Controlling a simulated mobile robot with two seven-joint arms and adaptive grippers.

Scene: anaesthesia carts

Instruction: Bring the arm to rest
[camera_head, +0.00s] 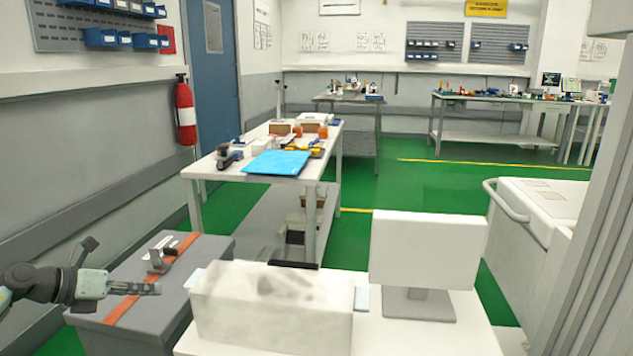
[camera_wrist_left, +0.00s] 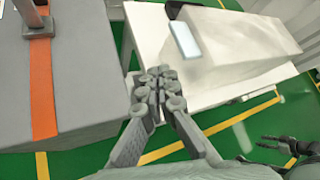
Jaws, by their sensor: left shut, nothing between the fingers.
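My left gripper (camera_head: 156,289) comes in from the left edge of the head view, over the grey cart top with the orange strap. Its fingers are closed together and empty. In the left wrist view the fingers (camera_wrist_left: 159,84) meet near the middle, over the gap between the grey cart and the white cart. A dark gripper, apparently my right one (camera_wrist_left: 275,143), shows small at the lower right of that view; its jaw state is unclear. The right gripper is not in the head view.
The grey cart (camera_head: 208,249) carries an orange strap (camera_head: 131,302) and a metal bracket (camera_head: 160,256). Right of it, a white cart (camera_head: 425,339) holds a pale box (camera_head: 270,309) and a monitor (camera_head: 427,250). A cluttered table (camera_head: 225,171) stands behind; green floor is open farther back.

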